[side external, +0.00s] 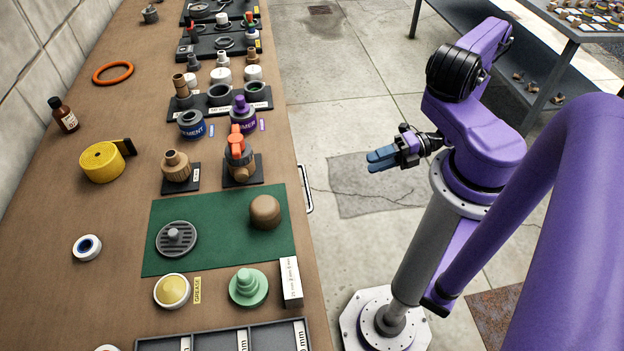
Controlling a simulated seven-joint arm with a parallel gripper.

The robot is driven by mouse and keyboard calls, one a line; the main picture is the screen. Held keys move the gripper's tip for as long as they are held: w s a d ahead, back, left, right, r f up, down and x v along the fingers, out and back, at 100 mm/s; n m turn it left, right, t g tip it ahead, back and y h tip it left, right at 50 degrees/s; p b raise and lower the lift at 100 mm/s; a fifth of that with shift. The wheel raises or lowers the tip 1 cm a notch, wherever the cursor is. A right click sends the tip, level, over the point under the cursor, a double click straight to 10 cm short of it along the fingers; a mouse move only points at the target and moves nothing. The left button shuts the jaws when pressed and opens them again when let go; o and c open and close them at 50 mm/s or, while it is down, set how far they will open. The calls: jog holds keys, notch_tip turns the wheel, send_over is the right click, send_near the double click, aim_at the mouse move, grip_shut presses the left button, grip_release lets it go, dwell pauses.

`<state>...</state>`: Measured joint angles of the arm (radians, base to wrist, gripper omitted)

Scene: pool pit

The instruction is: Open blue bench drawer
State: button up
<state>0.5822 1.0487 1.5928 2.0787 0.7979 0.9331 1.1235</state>
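The brown bench (60,235) runs along the left of the view. A thin pale metal handle (309,190) sticks out from its right edge, beside the green mat. The drawer front below that edge is hidden from this angle, and I see no blue face. My gripper (370,162) has blue fingers and hangs over the concrete floor, to the right of the bench and apart from the handle. It points left, towards the bench. The fingers overlap in this view, so I cannot tell whether there is a gap between them.
The green mat (210,210) holds a round grate and a brown dome. Fittings, cans, tape and a grey compartment tray (160,345) crowd the bench top. A white box (291,283) stands near the right edge. Floor between bench and arm is clear. A grey table (540,20) stands upper right.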

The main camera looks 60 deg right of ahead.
jog(key=w+a+f+m+t, duration=0.1)
jog(key=w+a+f, duration=0.3)
jog(key=w+a, duration=0.8)
jog(key=shift+w+a+m+h, duration=0.15)
jog(key=shift+a+m+h, duration=0.1)
jog(key=shift+m+h, duration=0.15)
dwell(0.4)
grip_shut()
